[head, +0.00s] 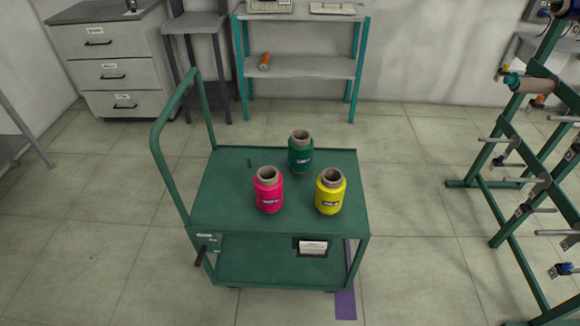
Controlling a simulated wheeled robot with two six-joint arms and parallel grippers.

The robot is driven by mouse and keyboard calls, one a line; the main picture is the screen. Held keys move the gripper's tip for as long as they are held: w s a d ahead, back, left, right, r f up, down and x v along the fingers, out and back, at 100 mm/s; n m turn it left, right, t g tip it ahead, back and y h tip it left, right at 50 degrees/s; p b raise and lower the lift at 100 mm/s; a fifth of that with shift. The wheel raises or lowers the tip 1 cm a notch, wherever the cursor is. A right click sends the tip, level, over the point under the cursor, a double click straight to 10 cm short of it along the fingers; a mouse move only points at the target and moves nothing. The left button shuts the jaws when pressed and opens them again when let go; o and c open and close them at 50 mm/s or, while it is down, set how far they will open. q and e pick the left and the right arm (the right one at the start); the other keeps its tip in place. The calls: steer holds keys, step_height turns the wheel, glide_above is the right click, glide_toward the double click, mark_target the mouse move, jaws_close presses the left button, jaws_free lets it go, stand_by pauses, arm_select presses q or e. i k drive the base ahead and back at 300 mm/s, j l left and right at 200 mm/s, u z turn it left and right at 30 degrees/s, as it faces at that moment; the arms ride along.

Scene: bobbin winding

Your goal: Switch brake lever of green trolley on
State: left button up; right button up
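The green trolley (225,213) stands in the middle of the head view, with its push handle (162,150) on the left side. A dark lever (201,256) sticks out at the lower left front corner, below a small label, and tilts down to the left. It looks like the brake lever; whether it is on or off I cannot tell. A pink bobbin (268,190), a yellow bobbin (330,192) and a dark green bobbin (300,153) stand upright on the top shelf. Neither of my grippers is in view.
A green rack (510,240) with pegs stands at the right. Grey drawers (110,70) and a teal shelf (300,67) holding an orange spool (264,62) stand along the back wall. A purple floor strip (345,304) runs under the trolley. Floor around the trolley is clear.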

mark_target(198, 260)
steer(key=u, duration=1)
steer(key=k+l+z, duration=0.1)
steer(key=l+z, duration=0.2)
